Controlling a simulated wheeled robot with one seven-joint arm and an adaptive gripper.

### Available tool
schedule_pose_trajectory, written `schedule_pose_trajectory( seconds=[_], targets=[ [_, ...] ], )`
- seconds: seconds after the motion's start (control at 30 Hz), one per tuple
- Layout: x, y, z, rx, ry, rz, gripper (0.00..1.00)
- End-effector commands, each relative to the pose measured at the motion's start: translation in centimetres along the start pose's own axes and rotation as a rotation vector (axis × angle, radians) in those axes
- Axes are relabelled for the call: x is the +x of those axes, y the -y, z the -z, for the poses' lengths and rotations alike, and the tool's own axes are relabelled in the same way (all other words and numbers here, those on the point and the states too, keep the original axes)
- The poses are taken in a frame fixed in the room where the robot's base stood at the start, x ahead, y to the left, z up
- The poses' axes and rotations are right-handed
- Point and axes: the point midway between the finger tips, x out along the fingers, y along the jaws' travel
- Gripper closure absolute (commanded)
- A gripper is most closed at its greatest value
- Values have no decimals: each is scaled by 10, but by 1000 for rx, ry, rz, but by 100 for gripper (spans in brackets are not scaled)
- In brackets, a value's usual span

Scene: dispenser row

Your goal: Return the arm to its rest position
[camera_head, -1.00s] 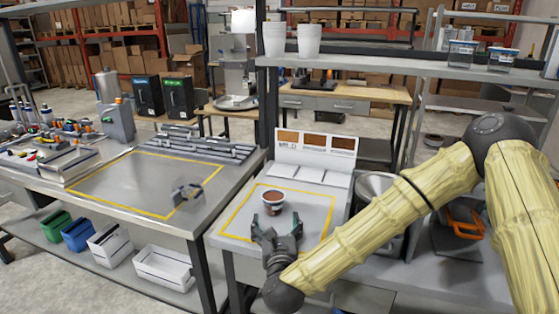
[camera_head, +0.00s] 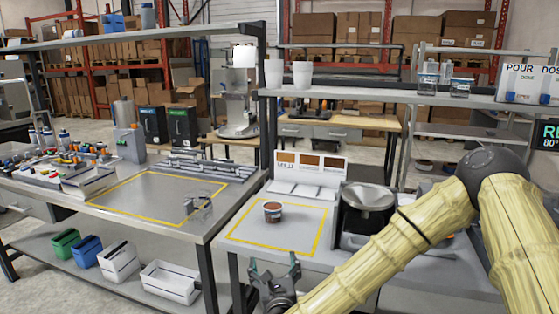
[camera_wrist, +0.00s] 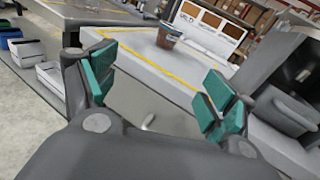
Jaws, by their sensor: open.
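My gripper (camera_head: 274,279) is at the lower middle of the head view, in front of the table's near edge. Its fingers are apart with nothing between them. In the wrist view my gripper (camera_wrist: 158,95) shows wide-spread green-padded fingers. A small cup with brown contents (camera_head: 273,212) stands upright inside the yellow-outlined square on the right table, apart from my gripper. The cup also shows in the wrist view (camera_wrist: 168,36), beyond the fingertips. My arm (camera_head: 400,240) reaches in from the right side.
A dark hopper-like machine (camera_head: 366,212) stands right of the yellow square, close to my arm. A shelf (camera_head: 400,97) with white cups (camera_head: 302,74) spans above. A metal part (camera_head: 197,204) lies on the left table. Bins (camera_head: 118,262) sit on the lower shelf.

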Motion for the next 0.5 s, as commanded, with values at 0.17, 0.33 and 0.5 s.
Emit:
schedule_pose_trajectory(
  seconds=[0.17, 0.33, 0.5],
  targets=[
    [-9, -5, 30, -131, -54, -45, 16],
    [-22, -10, 65, -293, -115, -108, 16],
    [-45, -13, 115, -518, -194, -208, 16]
  ],
)
